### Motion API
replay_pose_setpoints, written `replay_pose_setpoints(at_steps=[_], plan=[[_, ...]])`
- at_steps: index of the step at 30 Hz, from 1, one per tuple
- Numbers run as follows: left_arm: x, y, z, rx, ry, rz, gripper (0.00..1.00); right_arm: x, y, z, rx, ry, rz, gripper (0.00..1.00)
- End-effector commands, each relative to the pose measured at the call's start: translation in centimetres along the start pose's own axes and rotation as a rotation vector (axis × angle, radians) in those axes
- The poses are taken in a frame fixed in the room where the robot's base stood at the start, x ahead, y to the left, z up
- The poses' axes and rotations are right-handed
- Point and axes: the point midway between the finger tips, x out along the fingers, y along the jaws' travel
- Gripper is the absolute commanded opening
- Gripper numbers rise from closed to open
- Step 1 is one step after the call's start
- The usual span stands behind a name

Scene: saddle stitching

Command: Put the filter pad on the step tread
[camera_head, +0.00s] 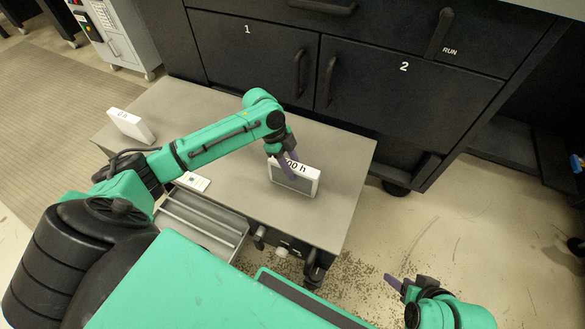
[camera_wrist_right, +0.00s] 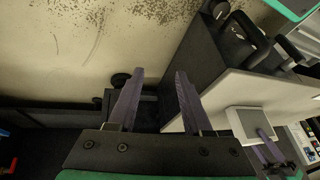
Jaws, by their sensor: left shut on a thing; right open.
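A filter pad with a white frame, grey face and "00 h" on its edge (camera_head: 294,179) is upright at the right part of the grey step tread (camera_head: 225,125). My left gripper (camera_head: 284,162) is shut on it from above, and its fingers hide part of the label. I cannot tell whether the pad's lower edge touches the tread. The pad (camera_wrist_right: 245,122) also shows in the right wrist view, beside the pale tread. My right gripper (camera_head: 401,283) is open and empty, off the tread's right side. Its spread fingers show in the right wrist view (camera_wrist_right: 158,95).
A second white pad marked "0 h" (camera_head: 131,125) stands at the tread's left end. A small white card (camera_head: 192,181) lies near the front edge, above an open drawer (camera_head: 201,224). Black cabinets (camera_head: 255,55) stand behind. The tread's middle is clear under my left arm.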

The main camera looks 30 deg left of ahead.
Motion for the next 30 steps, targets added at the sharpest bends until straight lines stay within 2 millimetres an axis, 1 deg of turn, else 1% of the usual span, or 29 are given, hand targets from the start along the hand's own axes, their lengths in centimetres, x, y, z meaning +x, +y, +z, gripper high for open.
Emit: replay_pose_setpoints(at_steps=[5,6,7,8,17,20,23,29,30], plan=[[0.0,0.0,0.0,-0.001,0.0,0.001,0.0,-0.1,0.0,0.0,0.0,-0.002,0.001,0.5],[0.0,0.1,0.0,-0.001,-0.001,0.002,0.51,-0.1,0.0,0.0,0.0,-0.002,0.001,0.5],[0.0,0.1,0.0,-0.001,-0.001,0.002,0.62,-0.1,0.0,0.0,0.0,-0.002,0.001,0.5],[0.0,0.1,0.0,-0.001,-0.001,0.002,0.69,-0.1,0.0,0.0,0.0,-0.002,0.001,0.5],[-0.1,0.0,0.0,0.0,-0.001,0.001,0.69,-0.1,0.0,0.0,0.0,-0.003,0.001,0.5],[-0.8,0.0,-0.1,-0.001,-0.001,0.0,0.69,-0.6,0.2,0.1,0.002,-0.02,0.007,0.5],[-2.3,0.0,-0.1,0.0,-0.001,-0.001,0.69,-2.1,1.0,0.3,0.011,-0.073,0.032,0.5],[-6.5,0.0,-0.1,0.0,-0.002,-0.001,0.69,-6.5,2.8,1.9,0.046,-0.243,0.093,0.5],[-7.5,-0.1,-0.1,-0.001,-0.002,-0.002,0.69,-6.2,3.0,2.4,0.051,-0.264,0.098,0.5]])
